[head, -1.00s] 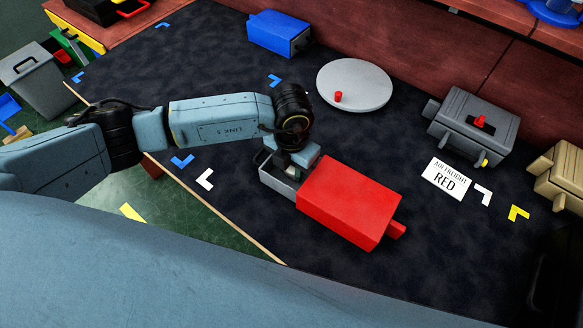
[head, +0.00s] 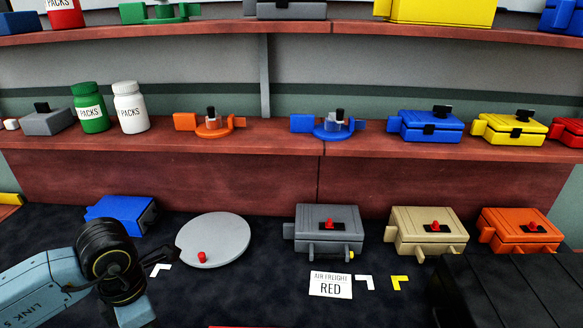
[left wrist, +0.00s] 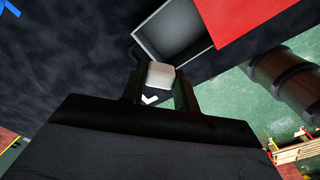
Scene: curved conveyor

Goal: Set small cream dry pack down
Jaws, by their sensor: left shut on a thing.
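The small cream dry pack (left wrist: 160,76) is a pale rounded block in the left wrist view. My left gripper (left wrist: 159,84) is shut on it, with one finger at each side. Beyond the pack in that view is a grey open-topped tray (left wrist: 148,42) beside a red box (left wrist: 250,22). The pack appears close to the tray's near edge, and I cannot tell its height. In the head view only my left arm's wrist joint shows at the lower left; its fingers and the pack are out of that frame. My right gripper is not in view.
On the dark table stand a blue box (head: 112,212), a grey round disc (head: 222,240) with a red knob, and grey (head: 328,217), tan (head: 432,221) and orange (head: 521,224) cases. A "RED" card (head: 330,285) lies in front. Shelves hold jars and cases behind.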

